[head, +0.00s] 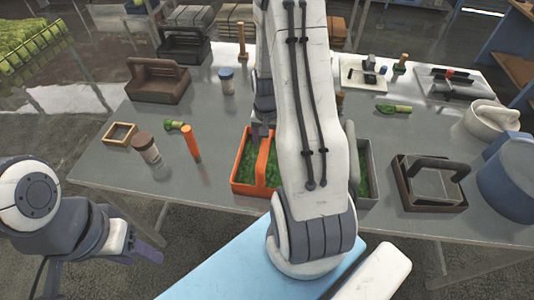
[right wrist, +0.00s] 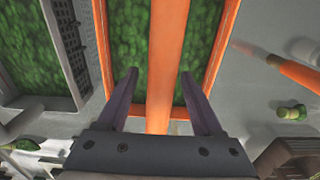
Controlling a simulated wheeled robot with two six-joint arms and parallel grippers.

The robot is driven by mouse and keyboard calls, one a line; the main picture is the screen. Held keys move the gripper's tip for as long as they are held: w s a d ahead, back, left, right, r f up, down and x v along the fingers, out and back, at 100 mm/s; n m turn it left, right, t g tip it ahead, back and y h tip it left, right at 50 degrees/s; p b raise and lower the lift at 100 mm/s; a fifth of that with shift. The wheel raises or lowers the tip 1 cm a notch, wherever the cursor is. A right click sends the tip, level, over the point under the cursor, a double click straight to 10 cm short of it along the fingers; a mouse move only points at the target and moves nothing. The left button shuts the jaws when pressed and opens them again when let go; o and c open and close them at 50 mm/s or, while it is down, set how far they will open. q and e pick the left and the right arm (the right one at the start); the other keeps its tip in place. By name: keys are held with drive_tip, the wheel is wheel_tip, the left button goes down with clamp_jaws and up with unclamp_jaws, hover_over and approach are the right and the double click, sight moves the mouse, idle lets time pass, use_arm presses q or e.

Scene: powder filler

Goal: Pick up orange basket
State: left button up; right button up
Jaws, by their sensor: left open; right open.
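The orange basket (head: 238,186) stands on the grey table, filled with green leafy stuff, with an orange handle arching over its middle. My right arm hides its right part in the head view. My right gripper (head: 263,130) is over the basket. In the right wrist view the open fingers (right wrist: 162,95) lie on either side of the orange handle (right wrist: 167,60), with gaps on both sides. I cannot tell how deep the fingers reach. My left gripper (head: 150,250) is open and empty off the table's front left side.
A grey basket (head: 368,150) with green contents stands close beside the orange one. A brown basket (head: 428,190) is further right. An orange-handled tool (head: 191,143) and a brown-lidded jar (head: 146,148) stand to the left. A grey mortar (head: 493,118) is at the right.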

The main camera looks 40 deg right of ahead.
drive_tip(key=shift+f, duration=0.65)
clamp_jaws()
drive_tip(key=shift+w+r, duration=0.1)
idle(0.8)
